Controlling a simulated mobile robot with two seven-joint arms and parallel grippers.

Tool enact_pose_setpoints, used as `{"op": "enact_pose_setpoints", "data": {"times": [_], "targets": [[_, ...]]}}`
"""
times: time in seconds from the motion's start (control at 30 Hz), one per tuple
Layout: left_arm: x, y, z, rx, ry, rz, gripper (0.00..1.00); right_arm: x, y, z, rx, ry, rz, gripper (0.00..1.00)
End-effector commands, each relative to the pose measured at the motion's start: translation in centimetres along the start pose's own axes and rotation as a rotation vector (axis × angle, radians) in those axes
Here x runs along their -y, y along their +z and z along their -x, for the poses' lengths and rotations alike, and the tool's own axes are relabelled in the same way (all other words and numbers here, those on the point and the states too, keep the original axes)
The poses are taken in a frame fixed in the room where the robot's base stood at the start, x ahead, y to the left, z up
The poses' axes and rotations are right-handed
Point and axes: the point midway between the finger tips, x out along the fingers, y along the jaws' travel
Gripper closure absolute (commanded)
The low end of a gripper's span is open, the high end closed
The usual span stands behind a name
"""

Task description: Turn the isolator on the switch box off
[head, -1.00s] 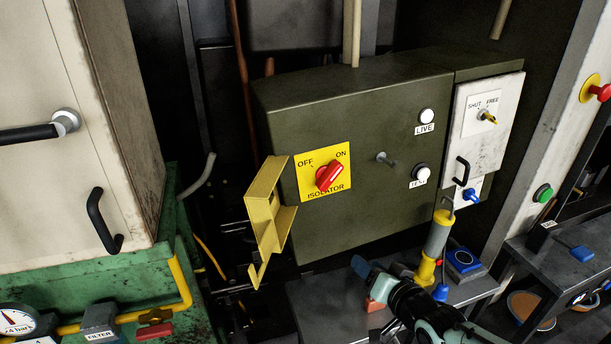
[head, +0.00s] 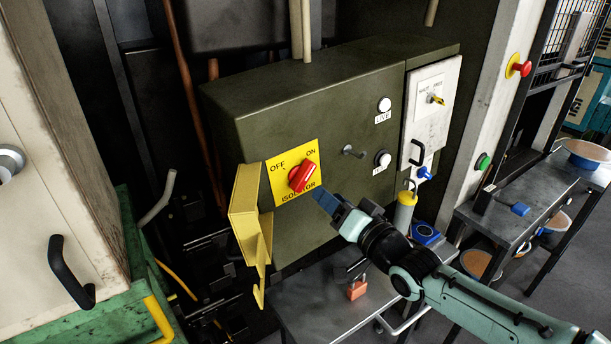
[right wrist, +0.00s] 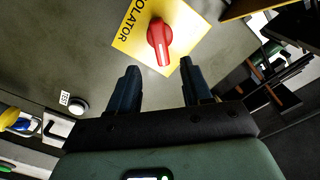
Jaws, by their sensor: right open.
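The switch box (head: 340,125) is a dark green cabinet with a yellow plate (head: 282,165) marked OFF, ON and ISOLATOR. The red isolator knob (head: 302,177) sits on this plate and its handle points up toward ON. In the right wrist view the knob (right wrist: 159,40) lies beyond and between the fingertips, with a gap. My right gripper (head: 325,200) is open and empty, just right of and below the knob in the head view. It also shows in the right wrist view (right wrist: 158,80). A yellow hinged bracket (head: 250,225) hangs open at the box's left edge. My left gripper is out of view.
A bare stud (head: 352,152) and LIVE (head: 384,105) and TEST (head: 382,159) lamps are on the box front. Below, a grey bench (head: 315,310) holds an orange padlock (head: 357,290).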

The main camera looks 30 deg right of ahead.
Motion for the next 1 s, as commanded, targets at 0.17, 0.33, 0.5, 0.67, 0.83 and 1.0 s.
{"op": "enact_pose_setpoints", "data": {"times": [0.17,0.33,0.5,0.67,0.83,1.0], "targets": [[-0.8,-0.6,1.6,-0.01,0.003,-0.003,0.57,0.2,-0.1,-4.0,0.002,0.001,0.002,0.51],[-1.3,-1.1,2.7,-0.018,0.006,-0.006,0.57,0.2,-0.2,-7.0,0.001,0.0,0.002,0.51],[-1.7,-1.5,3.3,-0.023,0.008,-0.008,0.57,0.1,-0.1,-8.7,0.0,0.001,0.001,0.51],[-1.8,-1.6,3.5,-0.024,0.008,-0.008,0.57,0.1,-0.1,-9.3,-0.001,0.0,0.001,0.51],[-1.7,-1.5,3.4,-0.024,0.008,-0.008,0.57,0.0,0.0,-9.3,0.0,0.0,0.0,0.51],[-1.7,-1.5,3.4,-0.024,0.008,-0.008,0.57,0.0,0.0,-9.2,0.0,0.0,0.0,0.87]]}}
